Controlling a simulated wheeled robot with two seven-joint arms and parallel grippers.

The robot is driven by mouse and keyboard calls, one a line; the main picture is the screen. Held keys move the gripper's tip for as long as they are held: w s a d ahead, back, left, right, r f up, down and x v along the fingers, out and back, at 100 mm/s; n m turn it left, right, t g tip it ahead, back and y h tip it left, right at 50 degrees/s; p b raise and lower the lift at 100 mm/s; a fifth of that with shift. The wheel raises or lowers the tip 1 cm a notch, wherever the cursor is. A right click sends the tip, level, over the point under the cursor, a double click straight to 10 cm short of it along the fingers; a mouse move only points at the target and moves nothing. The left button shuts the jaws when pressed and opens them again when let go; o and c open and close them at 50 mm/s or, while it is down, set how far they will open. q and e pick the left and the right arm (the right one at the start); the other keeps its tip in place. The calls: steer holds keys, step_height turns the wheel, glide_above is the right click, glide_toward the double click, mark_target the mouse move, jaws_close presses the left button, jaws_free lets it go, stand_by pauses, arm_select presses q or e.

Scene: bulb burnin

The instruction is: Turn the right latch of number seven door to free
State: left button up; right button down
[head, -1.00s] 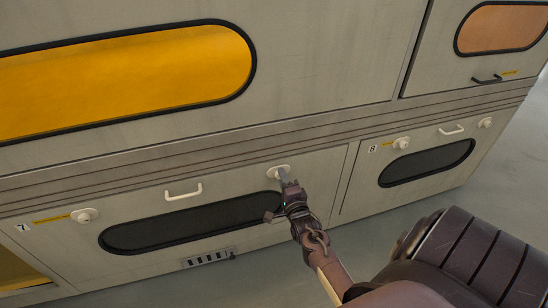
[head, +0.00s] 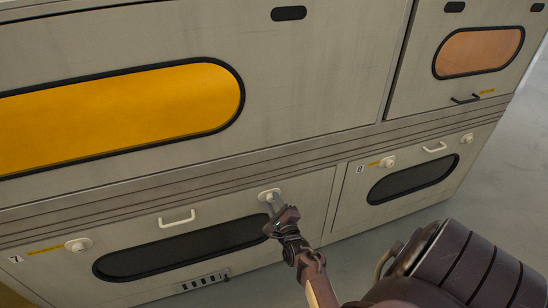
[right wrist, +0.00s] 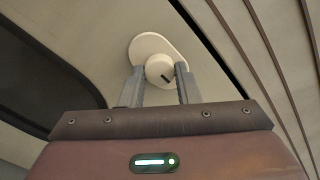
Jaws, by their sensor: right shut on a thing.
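The number seven door (head: 140,225) is the lower left panel in the head view, with a "7" label at its left end. Its right latch (head: 268,193) is a cream knob on an oval plate near the door's upper right corner; the knob (right wrist: 159,68) also shows in the right wrist view, with a short dark mark on its face pointing to the lower right. My right gripper (head: 271,203) is at this latch, its two fingers (right wrist: 160,86) shut on the knob from both sides. The left latch (head: 78,244) sits near the "7" label. My left gripper is not in view.
A white bar handle (head: 177,219) and a dark oval window (head: 180,247) are on the same door. Door eight (head: 345,205) is to the right, with its own latches and window. A large yellow window (head: 120,115) is above. Grey floor (head: 510,135) is open at right.

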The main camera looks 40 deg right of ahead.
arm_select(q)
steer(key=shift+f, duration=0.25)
arm_select(e)
steer(key=c, duration=1.1)
jaws_free()
steer(key=shift+s+a, duration=0.1)
steer(key=shift+s, duration=0.05)
arm_select(q)
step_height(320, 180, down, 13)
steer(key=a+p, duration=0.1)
steer(key=p, duration=0.3)
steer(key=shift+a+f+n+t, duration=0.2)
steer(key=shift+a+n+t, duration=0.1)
arm_select(e)
steer(key=shift+v, duration=3.75)
